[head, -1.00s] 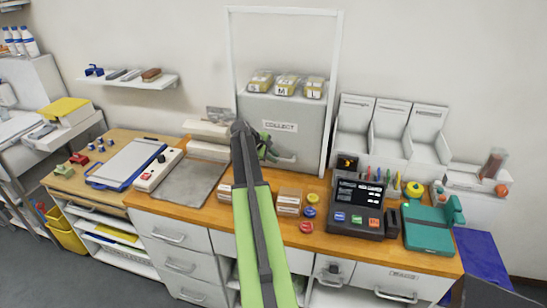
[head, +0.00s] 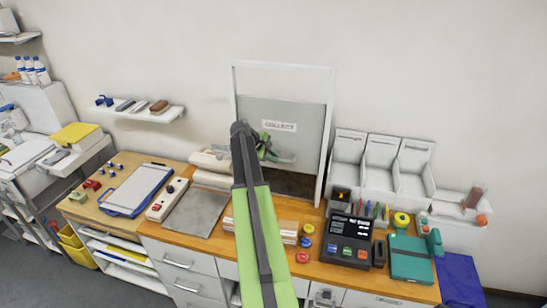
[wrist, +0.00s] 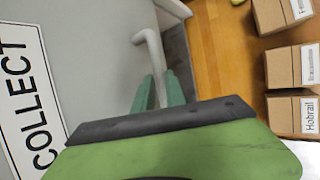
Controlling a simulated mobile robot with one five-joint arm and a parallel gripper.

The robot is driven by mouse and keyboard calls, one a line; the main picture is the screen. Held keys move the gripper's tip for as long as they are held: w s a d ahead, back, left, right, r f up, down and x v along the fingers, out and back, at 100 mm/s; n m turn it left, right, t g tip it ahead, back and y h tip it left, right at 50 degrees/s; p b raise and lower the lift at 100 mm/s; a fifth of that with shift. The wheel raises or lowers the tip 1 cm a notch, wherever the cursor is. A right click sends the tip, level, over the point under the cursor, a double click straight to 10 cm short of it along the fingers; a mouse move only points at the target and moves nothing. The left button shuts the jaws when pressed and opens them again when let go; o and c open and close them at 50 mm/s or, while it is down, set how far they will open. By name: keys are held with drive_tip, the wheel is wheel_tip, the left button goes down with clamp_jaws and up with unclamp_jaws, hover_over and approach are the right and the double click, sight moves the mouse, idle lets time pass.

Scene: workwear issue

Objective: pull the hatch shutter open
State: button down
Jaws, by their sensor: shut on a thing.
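The hatch shutter (head: 305,140) is a grey panel with a COLLECT label, set in a white frame (head: 327,130). It is part raised, with a dark gap (head: 290,185) below its lower edge. In the wrist view the shutter (wrist: 95,60) fills the left side, with its white bar handle (wrist: 152,45) near the middle. My gripper (head: 266,152) is at the handle near the shutter's lower edge. In the wrist view my green fingers (wrist: 158,92) are shut on the handle. My arm hides part of the shutter's left side.
The wooden counter (head: 190,235) runs below the hatch. Small cardboard boxes (wrist: 290,68) stand near the shutter. A black card terminal (head: 348,238) and a teal device (head: 411,258) are to the right. White bins (head: 380,165) stand right of the frame.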

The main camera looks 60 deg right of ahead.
wheel_tip(320, 180, up, 5)
drive_tip(key=p, duration=0.3)
drive_tip(key=c, duration=1.4)
unclamp_jaws()
drive_tip(key=shift+o, duration=0.2)
drive_tip(key=w+a+r+p, duration=0.2)
drive_tip(key=a, duration=0.5)
drive_tip(key=w+a+r+p, duration=0.1)
drive_tip(key=w+a, duration=0.2)
drive_tip(key=a, duration=0.4)
drive_tip(key=shift+a+r+p, duration=0.2)
drive_tip(key=shift+r+p, duration=0.15)
drive_tip(key=shift+r, duration=0.05)
